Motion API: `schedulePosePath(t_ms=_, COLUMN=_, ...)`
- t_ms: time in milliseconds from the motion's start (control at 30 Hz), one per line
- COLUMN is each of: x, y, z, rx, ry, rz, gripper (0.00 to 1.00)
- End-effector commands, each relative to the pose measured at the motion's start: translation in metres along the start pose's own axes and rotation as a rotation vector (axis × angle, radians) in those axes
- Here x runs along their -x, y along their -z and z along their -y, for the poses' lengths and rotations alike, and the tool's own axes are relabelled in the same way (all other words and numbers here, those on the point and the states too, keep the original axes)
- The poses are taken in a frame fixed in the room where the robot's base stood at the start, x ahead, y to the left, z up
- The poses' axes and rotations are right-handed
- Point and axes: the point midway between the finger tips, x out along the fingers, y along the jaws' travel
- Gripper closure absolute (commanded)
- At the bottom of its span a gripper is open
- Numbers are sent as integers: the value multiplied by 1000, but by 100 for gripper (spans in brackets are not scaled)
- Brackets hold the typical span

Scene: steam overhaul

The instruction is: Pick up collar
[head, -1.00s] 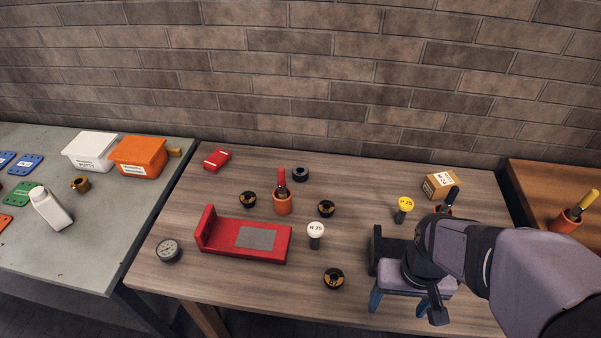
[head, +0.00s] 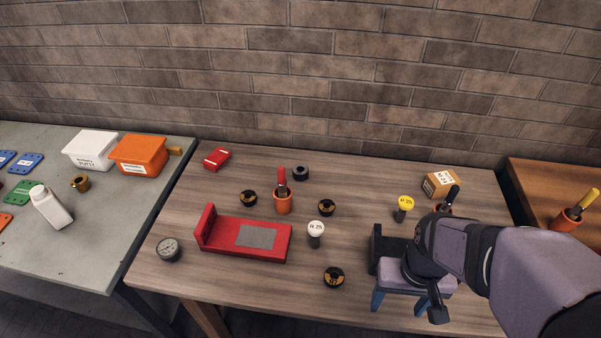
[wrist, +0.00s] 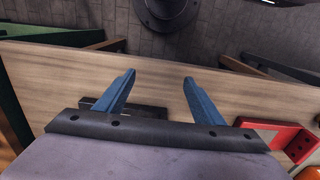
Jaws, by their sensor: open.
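Three black round parts with yellow marks lie on the wooden table in the head view: a front one (head: 334,278), a middle one (head: 327,208) and a left one (head: 249,198). A plain black ring (head: 301,173) lies further back. I cannot tell which of these is the collar. My gripper (head: 399,302) is over the table's front right, to the right of the front round part. Its blue fingers also show in the wrist view (wrist: 158,80), apart, with nothing between them but bare wood below.
A black block (head: 378,245) stands just left of my gripper. A red stand (head: 245,255), a white-topped knob (head: 315,232), a yellow-topped knob (head: 404,207) and an orange holder (head: 283,204) share the table. A gauge (head: 169,250) sits front left. Bare wood lies between them.

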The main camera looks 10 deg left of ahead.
Motion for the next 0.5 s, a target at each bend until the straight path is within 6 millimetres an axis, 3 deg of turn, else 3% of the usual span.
schedulePosePath(t_ms=267, x=9, y=1, z=0, rx=0, ry=0, rz=-4, gripper=38)
schedulePosePath(t_ms=500, x=39, y=2, z=0, rx=0, ry=0, rz=-6, gripper=38)
